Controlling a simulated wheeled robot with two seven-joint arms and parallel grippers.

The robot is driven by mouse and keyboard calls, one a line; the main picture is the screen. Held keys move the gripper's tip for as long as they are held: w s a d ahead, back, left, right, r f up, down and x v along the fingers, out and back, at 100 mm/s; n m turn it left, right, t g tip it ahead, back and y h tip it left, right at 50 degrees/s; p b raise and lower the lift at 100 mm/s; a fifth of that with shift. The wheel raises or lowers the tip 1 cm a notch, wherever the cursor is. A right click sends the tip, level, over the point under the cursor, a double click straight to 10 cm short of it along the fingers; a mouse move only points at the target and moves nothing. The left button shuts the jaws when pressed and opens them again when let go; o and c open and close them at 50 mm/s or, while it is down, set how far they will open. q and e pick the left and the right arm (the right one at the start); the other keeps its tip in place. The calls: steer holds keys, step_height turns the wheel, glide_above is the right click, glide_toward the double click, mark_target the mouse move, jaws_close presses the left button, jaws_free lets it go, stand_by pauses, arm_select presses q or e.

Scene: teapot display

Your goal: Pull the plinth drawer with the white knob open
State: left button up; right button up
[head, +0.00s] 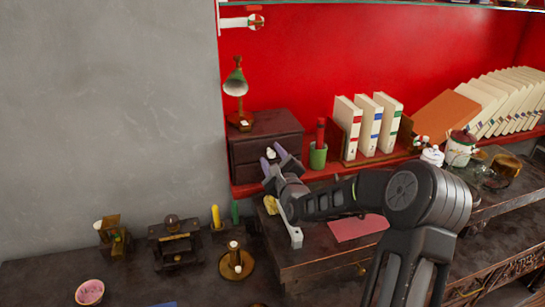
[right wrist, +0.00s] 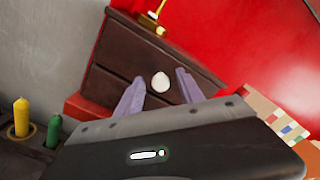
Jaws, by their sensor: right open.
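The dark wooden plinth (head: 281,124) with two stacked drawers stands on the red shelf against the red wall. Its drawer with the white knob (right wrist: 160,82) looks shut; the knob also shows in the head view (head: 271,153). In the right wrist view the drawer front (right wrist: 124,77) runs tilted. My right gripper (head: 274,155) is open in front of the plinth, its two purple fingertips on either side of the knob. In the right wrist view the gripper (right wrist: 158,86) shows the knob between the fingers; I cannot tell whether they touch it. My left gripper is not in view.
A green lamp (head: 236,88) stands on the plinth. A green cup (head: 318,155) and upright books (head: 367,127) are close on the right. Yellow (right wrist: 21,117) and green (right wrist: 53,131) candles stand at left in the wrist view. A brass candlestick (head: 236,262) stands on the lower table.

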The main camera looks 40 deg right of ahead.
steer(key=shift+c, duration=0.5)
jaws_close()
stand_by(0.8)
